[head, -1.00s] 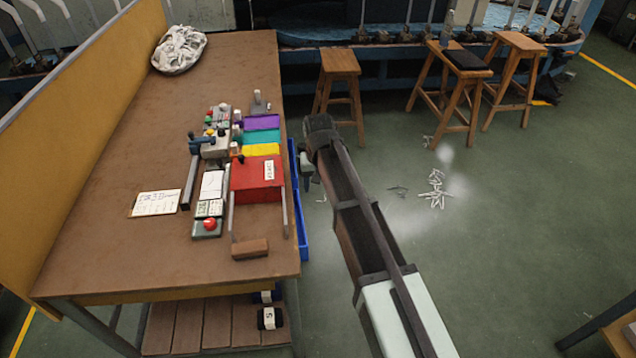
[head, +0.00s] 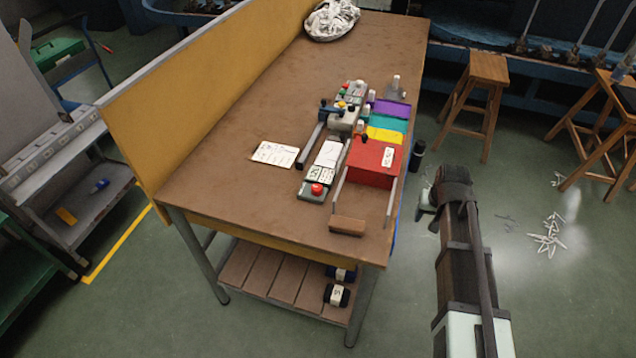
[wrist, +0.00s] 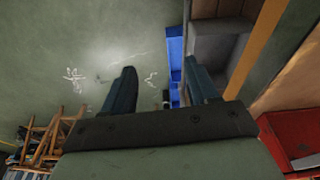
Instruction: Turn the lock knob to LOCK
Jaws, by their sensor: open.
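A low control unit stands on the brown table (head: 230,165) in the head view. It has a red box (head: 372,163), purple, teal and yellow panels, and a grey part with a blue-handled lever (head: 328,107). A small dark knob (head: 365,138) shows at the red box's upper edge; I cannot tell whether it is the lock knob, and no LOCK mark is readable. My gripper is off the table's right side, apart from the unit. In the wrist view my gripper (wrist: 160,68) is open, with nothing between its fingers. The red box shows at the lower right there (wrist: 292,138).
A blue bin (wrist: 175,62) hangs by the table's side. A wooden block (head: 347,225) lies before the red box, and a white card (head: 275,153) lies left of the unit. Stools (head: 478,75) stand at the right. A yellow panel (head: 215,95) borders the table.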

